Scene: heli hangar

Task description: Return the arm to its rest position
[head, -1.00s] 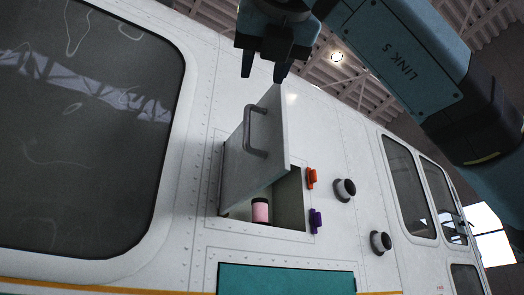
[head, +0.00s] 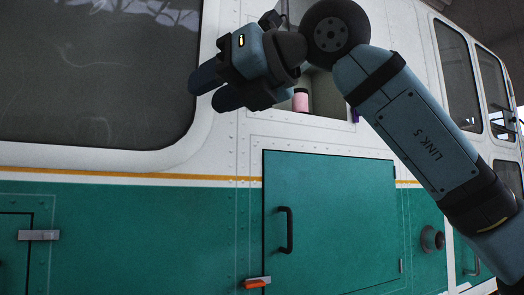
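My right arm comes in from the right and bends at a dark round joint in the upper middle of the head view. My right gripper (head: 212,90) points left and slightly down, in front of the helicopter's white side near the big window. Its two fingers are apart with nothing seen between them. Behind the arm is an open compartment (head: 328,98) with a pink can (head: 301,102) standing in it. The arm hides much of this compartment and nearly all of its raised door. My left gripper is not in view.
The helicopter side (head: 215,220) fills most of the view. Below the arm is a closed green hatch (head: 340,220) with a dark handle (head: 286,230) and an orange-tipped latch (head: 257,283). A dark round knob (head: 432,239) sticks out at the right. A purple latch (head: 355,116) shows beside the compartment.

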